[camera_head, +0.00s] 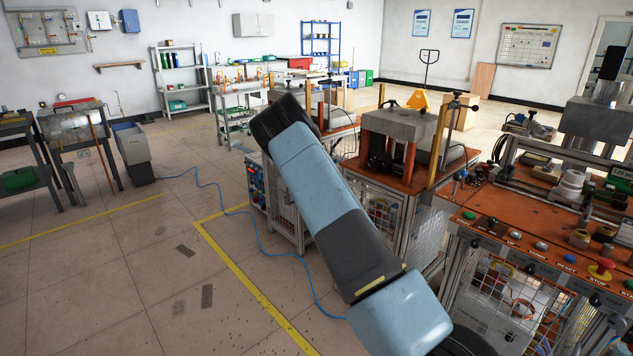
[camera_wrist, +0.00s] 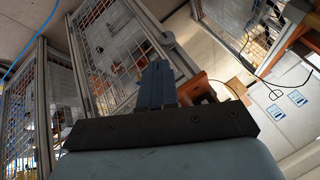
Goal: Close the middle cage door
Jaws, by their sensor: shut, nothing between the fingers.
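In the head view, the middle machine has a wire-mesh cage front (camera_head: 383,213) in a grey frame, partly covered by my arm. I cannot tell from this view how far its door stands open. In the wrist view, a framed mesh panel (camera_wrist: 112,50) stands just beyond and left of my gripper (camera_wrist: 158,70). I cannot tell whether the fingers touch it. The gripper's fingers are together and empty. In the head view, the gripper is hidden behind my arm.
A right-hand cage (camera_head: 500,295) stands under the orange-topped control bench (camera_head: 510,215). More mesh shows at the wrist view's left edge (camera_wrist: 20,115). A blue hose (camera_head: 262,235) lies across the floor by a yellow line (camera_head: 240,270).

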